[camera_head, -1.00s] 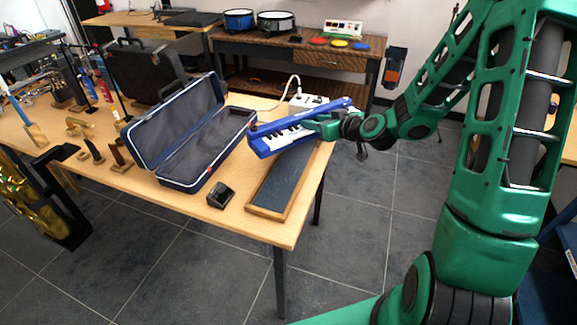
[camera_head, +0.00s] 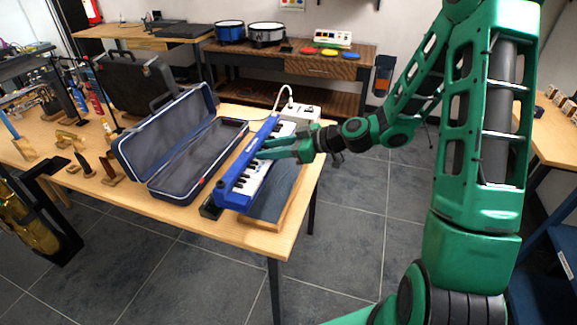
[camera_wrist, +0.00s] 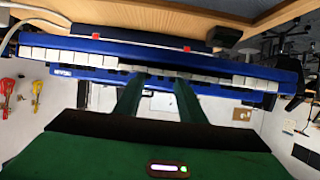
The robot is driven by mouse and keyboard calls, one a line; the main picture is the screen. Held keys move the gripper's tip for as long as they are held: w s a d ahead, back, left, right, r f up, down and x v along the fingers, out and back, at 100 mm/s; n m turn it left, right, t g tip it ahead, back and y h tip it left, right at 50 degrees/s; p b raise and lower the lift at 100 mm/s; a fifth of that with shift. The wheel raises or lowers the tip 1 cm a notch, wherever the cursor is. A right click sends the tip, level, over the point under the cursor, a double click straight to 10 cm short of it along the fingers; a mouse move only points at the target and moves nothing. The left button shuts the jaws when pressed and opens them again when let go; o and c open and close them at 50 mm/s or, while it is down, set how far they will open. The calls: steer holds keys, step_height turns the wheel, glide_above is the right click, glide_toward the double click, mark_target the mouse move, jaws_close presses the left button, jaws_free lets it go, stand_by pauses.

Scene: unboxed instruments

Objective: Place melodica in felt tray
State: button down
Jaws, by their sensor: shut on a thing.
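The blue melodica (camera_head: 236,190) with white and black keys is in my gripper (camera_head: 268,152), which is shut on it near its middle. In the head view it lies lengthwise over the felt tray (camera_head: 283,203), a long dark-lined tray with a wooden rim. The melodica covers the tray's left side, and whether it touches the tray cannot be told. In the wrist view the melodica (camera_wrist: 90,58) spans the picture, with both fingers (camera_wrist: 155,92) on its middle.
An open empty blue case (camera_head: 190,165) lies just left of the melodica. A small black block (camera_head: 209,208) sits by the melodica's near end, partly hidden. A white power box (camera_head: 297,112) with a cable stands behind the tray. Brass parts crowd the table's left.

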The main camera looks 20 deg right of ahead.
steer(key=w+d+f, duration=0.1)
steer(key=d, duration=0.1)
steer(key=d+f, duration=0.2)
steer(key=d, duration=0.1)
steer(key=w+d+f, duration=0.1)
steer(key=d, duration=0.1)
steer(key=shift+w+d+f, duration=0.15)
steer(key=shift+w+f, duration=0.1)
steer(key=shift+w, duration=0.05)
steer(key=shift+f, duration=2)
